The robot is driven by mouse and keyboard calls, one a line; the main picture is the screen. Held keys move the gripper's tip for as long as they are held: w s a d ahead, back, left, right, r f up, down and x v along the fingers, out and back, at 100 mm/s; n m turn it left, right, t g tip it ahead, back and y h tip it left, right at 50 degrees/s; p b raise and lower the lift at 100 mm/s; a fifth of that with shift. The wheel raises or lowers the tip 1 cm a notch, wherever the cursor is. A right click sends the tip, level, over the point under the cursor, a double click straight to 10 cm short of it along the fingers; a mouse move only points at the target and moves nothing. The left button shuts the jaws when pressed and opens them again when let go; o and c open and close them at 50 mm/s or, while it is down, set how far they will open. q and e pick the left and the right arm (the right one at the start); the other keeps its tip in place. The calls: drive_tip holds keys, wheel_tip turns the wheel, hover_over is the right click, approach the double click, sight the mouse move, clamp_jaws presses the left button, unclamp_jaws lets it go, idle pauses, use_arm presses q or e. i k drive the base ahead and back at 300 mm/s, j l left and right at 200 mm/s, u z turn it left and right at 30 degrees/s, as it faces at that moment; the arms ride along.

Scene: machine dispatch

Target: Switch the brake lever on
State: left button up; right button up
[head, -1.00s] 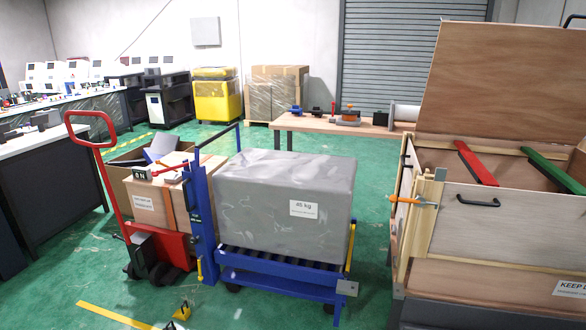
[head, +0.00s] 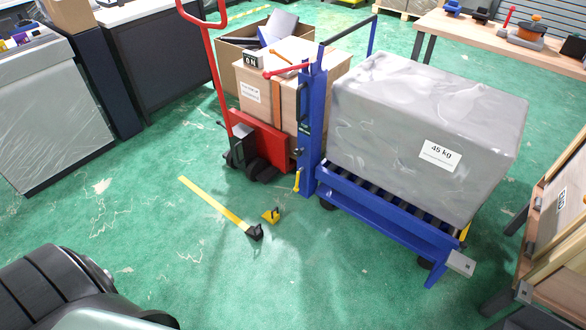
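A blue roller cart (head: 385,212) stands on the green floor and carries a large grey wrapped block labelled 45 kg. A small yellow lever (head: 297,181) hangs roughly upright low on the cart's blue post (head: 313,130). A red lever (head: 287,70) sticks out to the left near the top of that post. I cannot tell from labels which one is the brake lever. Neither gripper is in view.
A red hand truck (head: 215,75) with a wooden box (head: 254,98) stands just left of the cart. A yellow floor strip (head: 212,203) and a small yellow piece (head: 271,215) lie in front. A wooden crate (head: 560,215) is at right. The front floor is mostly clear.

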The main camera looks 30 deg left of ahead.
sight(295, 189)
drive_tip(key=i+j, duration=0.1)
drive_tip(key=j, duration=0.45)
drive_tip(key=j+u, duration=0.15)
drive_tip(key=j, duration=0.4)
drive_tip(key=i+j, duration=0.15)
drive_tip(key=j, duration=0.4)
drive_tip(key=u, duration=0.05)
